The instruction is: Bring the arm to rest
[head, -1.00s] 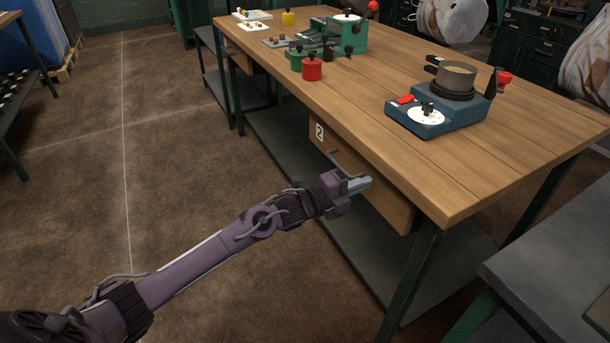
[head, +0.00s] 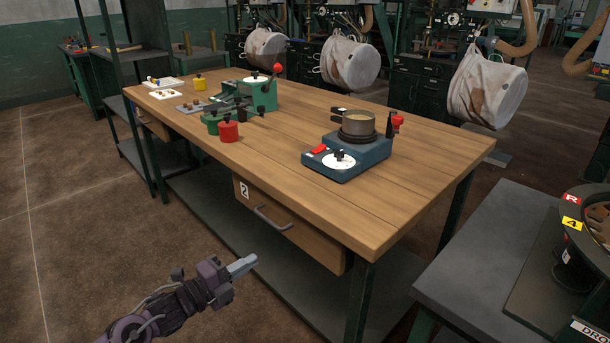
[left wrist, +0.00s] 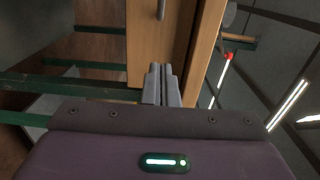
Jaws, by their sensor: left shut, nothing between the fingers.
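My left arm comes in from the bottom left of the head view. Its gripper (head: 243,266) is shut and empty, in the air in front of the wooden workbench (head: 400,215), below and left of the drawer marked 2 (head: 290,235). In the left wrist view the two fingers (left wrist: 160,85) lie together with nothing between them. The drawer front and its handle (left wrist: 161,10) show beyond the fingertips in that view. The gripper looks apart from the handle. My right gripper is not in view.
The bench carries a blue hotplate (head: 345,160) with a pot (head: 357,122), a green device (head: 262,95) and a red weight (head: 229,132). A grey table (head: 470,270) stands at the right. White bulk bags (head: 485,88) hang behind. Open floor (head: 80,260) lies at the left.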

